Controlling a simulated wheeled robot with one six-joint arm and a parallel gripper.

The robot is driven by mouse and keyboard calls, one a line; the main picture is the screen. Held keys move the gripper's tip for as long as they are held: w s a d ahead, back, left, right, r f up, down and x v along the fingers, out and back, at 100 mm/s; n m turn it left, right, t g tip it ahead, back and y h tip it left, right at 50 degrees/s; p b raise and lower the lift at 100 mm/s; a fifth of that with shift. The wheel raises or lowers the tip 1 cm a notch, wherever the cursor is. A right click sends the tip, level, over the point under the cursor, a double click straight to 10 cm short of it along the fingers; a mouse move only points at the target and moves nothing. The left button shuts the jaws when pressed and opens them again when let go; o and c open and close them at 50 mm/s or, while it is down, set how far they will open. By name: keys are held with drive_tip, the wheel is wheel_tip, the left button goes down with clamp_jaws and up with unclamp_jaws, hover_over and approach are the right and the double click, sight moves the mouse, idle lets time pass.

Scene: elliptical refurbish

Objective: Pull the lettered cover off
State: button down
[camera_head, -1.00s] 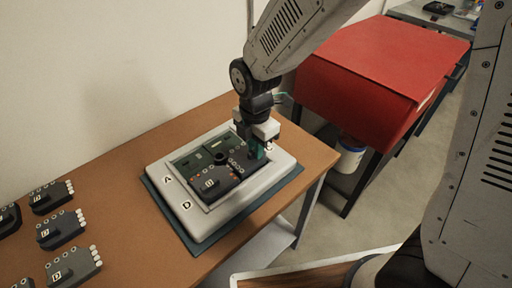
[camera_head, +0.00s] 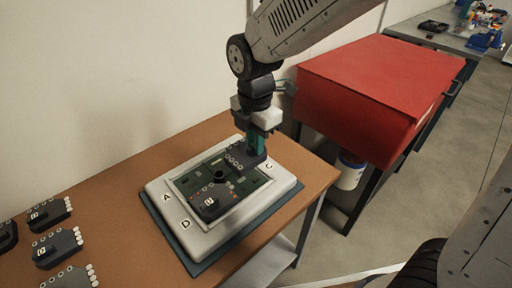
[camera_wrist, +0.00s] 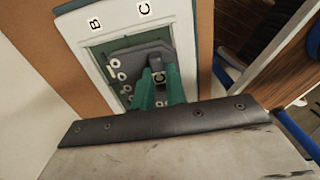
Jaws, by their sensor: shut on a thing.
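My gripper (camera_head: 257,146), with green fingers, is shut on a dark grey lettered cover (camera_head: 236,154). The cover is raised over the far right part of a white case (camera_head: 216,233). In the wrist view my gripper (camera_wrist: 160,90) closes on the cover's raised grip, and the cover (camera_wrist: 131,62) has a letter that looks like C, with pale round studs along its left edge. Green board (camera_head: 249,185) shows below the held cover. Another dark cover (camera_head: 211,203) sits in the near corner of the case.
The case lies on a dark teal mat (camera_head: 197,268) on a brown table (camera_head: 115,205). Several dark lettered covers (camera_head: 58,247) lie at the left.

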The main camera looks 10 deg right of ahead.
drive_tip(key=shift+r, duration=4.1)
